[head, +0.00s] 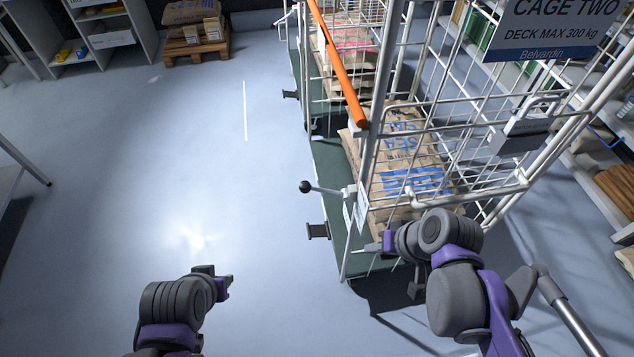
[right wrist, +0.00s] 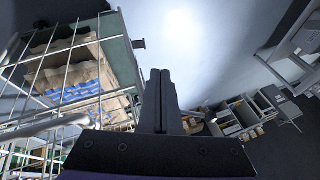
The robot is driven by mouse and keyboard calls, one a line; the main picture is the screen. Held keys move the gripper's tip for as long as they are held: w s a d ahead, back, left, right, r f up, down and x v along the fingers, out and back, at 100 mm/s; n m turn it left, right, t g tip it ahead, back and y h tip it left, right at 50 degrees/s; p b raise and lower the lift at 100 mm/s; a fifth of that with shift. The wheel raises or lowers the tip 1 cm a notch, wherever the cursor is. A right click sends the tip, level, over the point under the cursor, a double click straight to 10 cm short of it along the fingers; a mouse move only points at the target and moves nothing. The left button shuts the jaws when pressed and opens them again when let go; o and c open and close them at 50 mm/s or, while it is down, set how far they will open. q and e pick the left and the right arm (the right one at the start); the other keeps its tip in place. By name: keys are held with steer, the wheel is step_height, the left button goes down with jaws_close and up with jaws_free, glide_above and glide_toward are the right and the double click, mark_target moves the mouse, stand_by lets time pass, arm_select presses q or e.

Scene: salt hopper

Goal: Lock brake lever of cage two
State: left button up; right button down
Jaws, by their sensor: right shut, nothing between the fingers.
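Cage two (head: 480,187) is a white wire roll cage with a green deck. Its name is on the hanging sign (head: 556,30). A lever with a black ball knob (head: 306,187) sticks out to the left from the cage's near corner post, roughly level. My right gripper (head: 371,248) is beside that corner, below and right of the knob, apart from the lever. It is shut and empty; its closed fingers (right wrist: 161,88) show in the right wrist view, with the cage to their left. My left gripper (head: 226,284) hangs over bare floor, left of the cage; its finger gap is unclear.
Paper sacks (head: 405,150) lie inside cage two. An orange bar (head: 338,65) runs along the cages' left side, and another cage stands behind. A dark bracket (head: 317,231) juts from the deck edge. The floor (head: 190,150) to the left is clear.

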mark_target(310, 187)
steer(key=w+r+y, duration=0.2)
steer(key=w+r, duration=0.1)
steer(key=w+r+y, duration=0.2)
steer(key=w+r, duration=0.1)
steer(key=w+r+t+y+p, duration=0.1)
steer(key=w+r+y, duration=0.1)
steer(key=w+r, duration=0.1)
steer(key=shift+w+d+r+y, duration=0.15)
steer(key=shift+w+r+y, duration=0.2)
steer(key=shift+r, duration=0.2)
arm_select(q)
steer(key=shift+w+r, duration=0.4)
steer(key=shift+r, duration=0.45)
arm_select(e)
steer(key=x, duration=1.4)
steer(key=shift+w, duration=0.1)
arm_select(q)
steer(key=shift+f, duration=0.1)
arm_select(e)
steer(key=shift+f, duration=0.1)
